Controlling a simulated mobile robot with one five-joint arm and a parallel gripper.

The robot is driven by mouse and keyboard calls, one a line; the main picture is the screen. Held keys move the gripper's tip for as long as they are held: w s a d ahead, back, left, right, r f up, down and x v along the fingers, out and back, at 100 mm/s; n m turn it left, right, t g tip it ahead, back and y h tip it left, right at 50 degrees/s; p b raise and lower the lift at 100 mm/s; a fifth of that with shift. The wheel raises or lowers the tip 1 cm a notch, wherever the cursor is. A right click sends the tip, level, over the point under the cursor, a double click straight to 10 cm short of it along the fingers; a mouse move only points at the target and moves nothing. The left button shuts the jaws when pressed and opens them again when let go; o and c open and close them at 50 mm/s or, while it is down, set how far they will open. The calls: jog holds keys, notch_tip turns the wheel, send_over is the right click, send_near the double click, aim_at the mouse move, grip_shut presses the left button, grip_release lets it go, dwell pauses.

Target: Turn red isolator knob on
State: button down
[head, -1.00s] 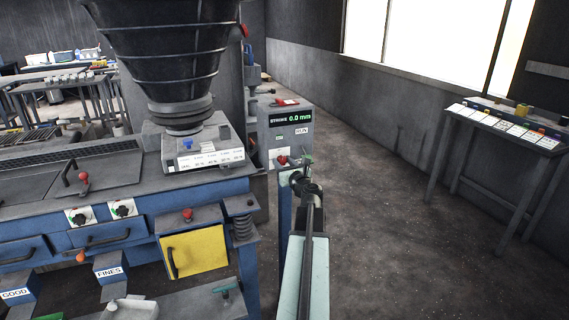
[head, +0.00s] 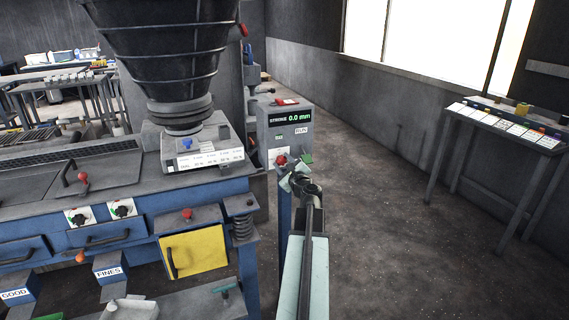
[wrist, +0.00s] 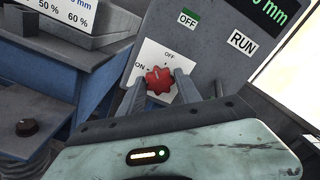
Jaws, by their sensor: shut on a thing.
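The red isolator knob (wrist: 159,80) sits on a white plate (wrist: 148,58) on the front of the grey control box. The plate reads OFF at its top and ON at its left. My gripper (wrist: 160,84) has one finger on each side of the knob and is shut on it. Which way the knob points is hard to tell. In the head view the knob (head: 281,159) shows just above my gripper (head: 286,168), which partly covers the plate.
The control box (head: 264,130) has a display reading 0.0 mm and a RUN label. The blue machine bench (head: 145,205) with its hopper stands close on the left. A table with cards (head: 505,128) is at the right. The floor between is clear.

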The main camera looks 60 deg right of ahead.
jog(key=n, duration=0.5)
jog(key=shift+n, duration=0.3)
jog(key=shift+a+n, duration=0.1)
jog(key=shift+n, duration=2.1)
jog(key=c, duration=0.9)
grip_release()
jog(key=v, duration=0.7)
jog(key=shift+s+a, duration=0.25)
jog(key=shift+s, duration=0.05)
